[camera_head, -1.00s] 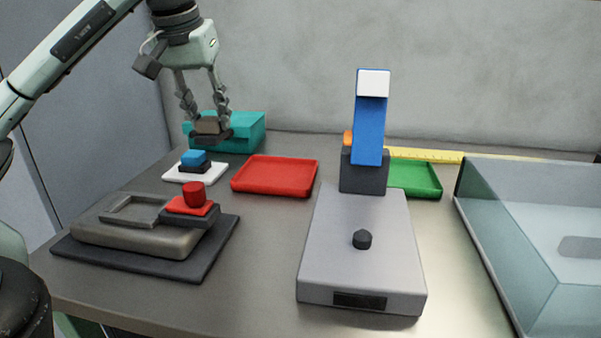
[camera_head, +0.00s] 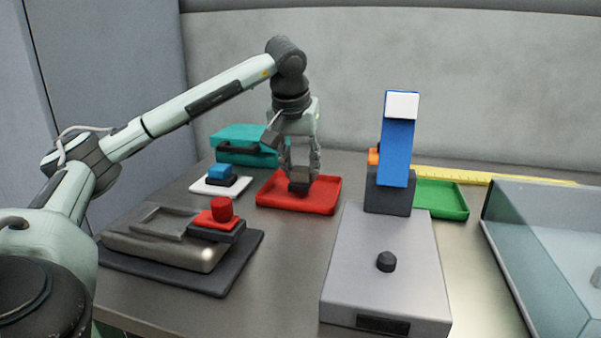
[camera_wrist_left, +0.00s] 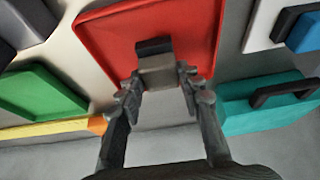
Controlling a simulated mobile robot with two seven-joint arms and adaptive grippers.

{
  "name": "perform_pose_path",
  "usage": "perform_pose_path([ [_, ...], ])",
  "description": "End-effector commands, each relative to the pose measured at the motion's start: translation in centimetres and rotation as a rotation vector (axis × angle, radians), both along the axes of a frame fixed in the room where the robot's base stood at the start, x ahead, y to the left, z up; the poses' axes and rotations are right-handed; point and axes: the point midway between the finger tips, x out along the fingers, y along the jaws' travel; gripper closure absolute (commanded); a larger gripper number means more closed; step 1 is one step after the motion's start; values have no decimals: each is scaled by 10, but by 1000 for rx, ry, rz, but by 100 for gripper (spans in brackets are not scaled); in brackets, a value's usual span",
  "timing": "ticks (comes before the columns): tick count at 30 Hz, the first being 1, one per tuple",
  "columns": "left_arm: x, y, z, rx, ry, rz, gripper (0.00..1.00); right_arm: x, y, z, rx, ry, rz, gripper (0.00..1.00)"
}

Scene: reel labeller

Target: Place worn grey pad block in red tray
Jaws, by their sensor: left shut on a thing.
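The worn grey pad block (camera_head: 299,187) is dark at the bottom with a brownish-grey upper part. My left gripper (camera_head: 300,176) is shut on it, fingers pointing down. The block is over the inside of the red tray (camera_head: 272,198), low near its floor; I cannot tell if it touches. In the left wrist view the block (camera_wrist_left: 157,68) sits between the two fingertips (camera_wrist_left: 160,82), with the red tray (camera_wrist_left: 105,40) behind it. The gripper fingers partly hide the block in the head view. My right gripper is not in view.
A white tray (camera_head: 202,187) with a blue-topped block and a teal box (camera_head: 235,145) stand left. A grey fixture with a red knob (camera_head: 221,208) is at front left. The grey labeller (camera_head: 385,290) with blue arm, green tray (camera_head: 441,198) and clear bin (camera_head: 545,240) stand right.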

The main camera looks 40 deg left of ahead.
Motion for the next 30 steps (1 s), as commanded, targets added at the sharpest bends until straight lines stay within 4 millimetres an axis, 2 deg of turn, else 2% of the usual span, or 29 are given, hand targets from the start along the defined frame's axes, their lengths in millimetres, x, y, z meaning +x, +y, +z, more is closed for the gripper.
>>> perform_pose_path([
  [3,-1,0,-13,1,0,0,95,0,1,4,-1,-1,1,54],
  [14,0,0,-17,-1,-2,1,95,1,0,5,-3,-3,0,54],
  [15,0,0,-17,-1,-1,1,64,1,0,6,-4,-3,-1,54],
  [20,0,0,-16,-1,-2,1,44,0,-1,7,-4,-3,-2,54],
  [30,0,0,-12,-1,-2,0,44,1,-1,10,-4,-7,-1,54],
])
